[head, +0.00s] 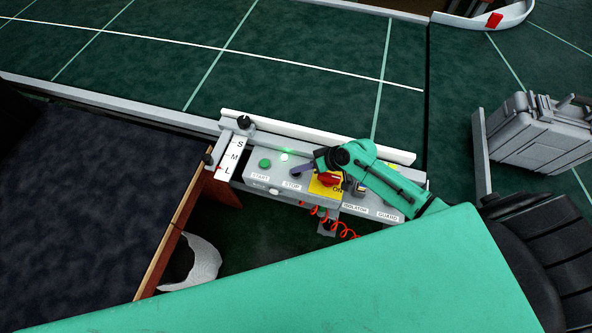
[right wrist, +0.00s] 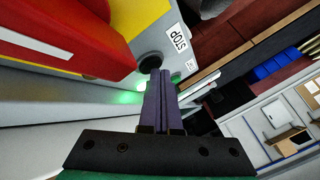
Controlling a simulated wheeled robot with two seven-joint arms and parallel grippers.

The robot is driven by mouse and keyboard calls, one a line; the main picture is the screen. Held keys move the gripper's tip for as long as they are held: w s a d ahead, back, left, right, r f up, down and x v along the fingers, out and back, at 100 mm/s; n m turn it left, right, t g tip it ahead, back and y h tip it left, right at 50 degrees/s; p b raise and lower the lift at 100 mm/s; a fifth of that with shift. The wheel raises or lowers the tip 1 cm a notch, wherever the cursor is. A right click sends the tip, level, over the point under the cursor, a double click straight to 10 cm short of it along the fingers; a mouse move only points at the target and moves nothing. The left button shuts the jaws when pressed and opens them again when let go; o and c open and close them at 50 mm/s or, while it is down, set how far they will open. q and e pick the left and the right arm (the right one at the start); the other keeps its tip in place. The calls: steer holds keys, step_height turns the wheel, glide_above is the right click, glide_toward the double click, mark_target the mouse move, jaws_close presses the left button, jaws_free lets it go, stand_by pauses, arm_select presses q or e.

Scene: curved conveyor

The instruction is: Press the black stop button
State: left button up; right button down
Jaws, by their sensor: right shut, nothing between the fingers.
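The black stop button (right wrist: 150,62) shows in the right wrist view, beside its white STOP label (right wrist: 179,38). In the head view the STOP label (head: 291,186) is on the grey control panel, and my fingers largely cover the button. My right gripper (head: 299,172) has its purple fingers together and empty, over the panel just above that label. In the right wrist view its fingertips (right wrist: 160,73) overlap the edge of the button. I cannot tell whether they touch it. My left gripper is not in view.
A green start button (head: 265,163) and a lit green lamp (head: 284,157) are left of the fingers. A white rail (head: 320,137) runs behind the panel. A grey case (head: 540,130) stands at right.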

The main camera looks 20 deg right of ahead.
stand_by(0.4)
steer(key=shift+r+p, duration=0.75)
steer(key=shift+p, duration=0.05)
step_height(320, 180, up, 5)
steer(key=p, duration=0.5)
steer(key=shift+r, duration=0.15)
steer(key=shift+f, duration=0.2)
